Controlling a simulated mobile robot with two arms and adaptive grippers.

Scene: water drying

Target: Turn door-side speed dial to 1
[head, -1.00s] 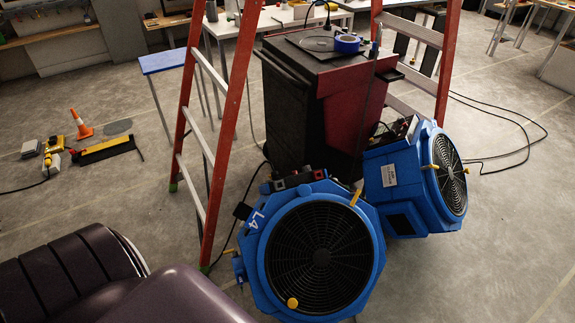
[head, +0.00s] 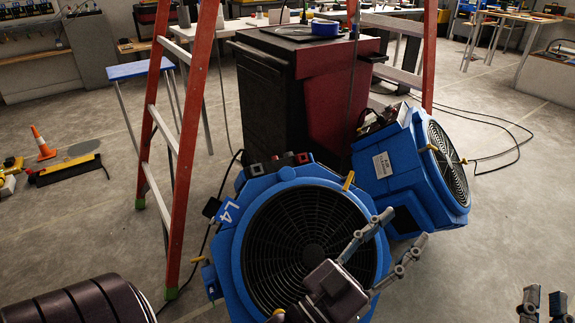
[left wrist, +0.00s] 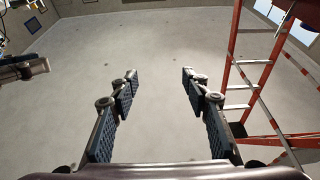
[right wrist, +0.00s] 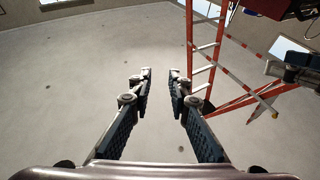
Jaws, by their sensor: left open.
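Two blue fans stand on the floor. The nearer fan (head: 228,238), marked L4, has a round black grille facing me and black and red parts (head: 283,162) on its top edge. The second fan (head: 385,172) stands behind it to the right, with a label on its side and a dark panel (head: 382,119) on top. I cannot make out a speed dial or its numbers. My left gripper (head: 402,229) is open and empty, in front of the nearer fan's right side in the head view. My right gripper (head: 544,302) is open and empty at the lower right.
An orange stepladder (head: 192,120) straddles a black and red cabinet (head: 283,95) behind the fans. Black cables (head: 510,140) lie on the floor at right. A traffic cone (head: 42,143) stands at left. A dark ribbed object (head: 75,305) fills the lower left. Floor at right is mostly clear.

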